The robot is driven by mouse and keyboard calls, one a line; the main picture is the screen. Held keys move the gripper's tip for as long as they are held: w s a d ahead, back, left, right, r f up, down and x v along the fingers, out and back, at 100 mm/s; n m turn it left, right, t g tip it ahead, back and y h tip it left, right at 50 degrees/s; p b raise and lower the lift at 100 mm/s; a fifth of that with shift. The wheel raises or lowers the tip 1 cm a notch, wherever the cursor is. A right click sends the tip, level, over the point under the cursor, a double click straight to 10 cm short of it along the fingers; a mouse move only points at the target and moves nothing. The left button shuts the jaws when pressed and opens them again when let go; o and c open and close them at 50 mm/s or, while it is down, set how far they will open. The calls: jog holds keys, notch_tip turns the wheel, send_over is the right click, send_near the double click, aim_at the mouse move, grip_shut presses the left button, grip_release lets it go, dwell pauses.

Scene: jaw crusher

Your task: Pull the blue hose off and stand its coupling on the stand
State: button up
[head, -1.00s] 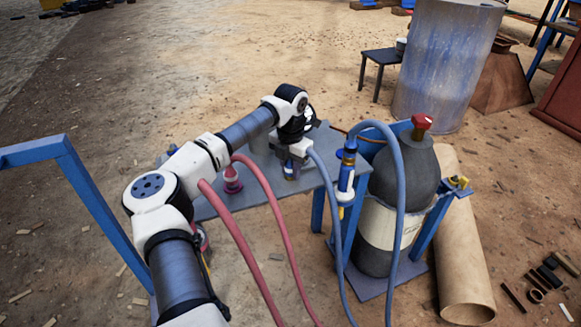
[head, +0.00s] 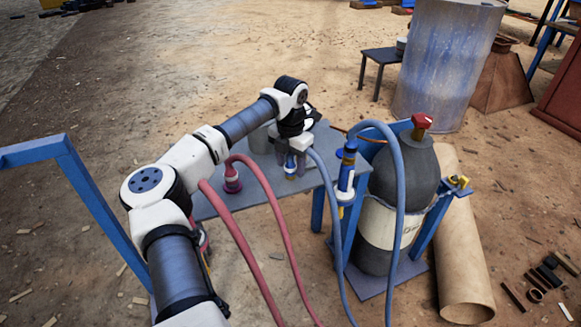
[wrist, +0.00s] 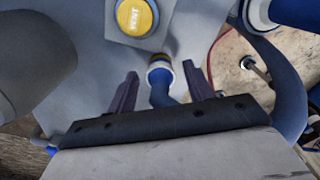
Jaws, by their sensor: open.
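My gripper (head: 290,172) is over the grey table with its fingers apart. It also shows in the wrist view (wrist: 160,70). A short blue coupling with a pale and yellow end (wrist: 160,76) lies between the open fingers, with gaps at both sides. It shows small under my gripper in the head view (head: 290,168). One blue hose (head: 335,215) drops from beside my gripper. Another blue length (head: 401,190) arches near a blue and white upright fitting (head: 346,172) at the table's right end. I cannot tell which part is the stand.
A red coupling (head: 232,180) with red hoses (head: 272,195) stands on the table (head: 225,204), left of my gripper. A yellow VENT button (wrist: 136,16) is just beyond the fingers. A dark gas cylinder (head: 405,180) with a red top stands at right.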

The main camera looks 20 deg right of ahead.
notch_tip(320, 180, up, 12)
jog(key=shift+p, duration=0.4)
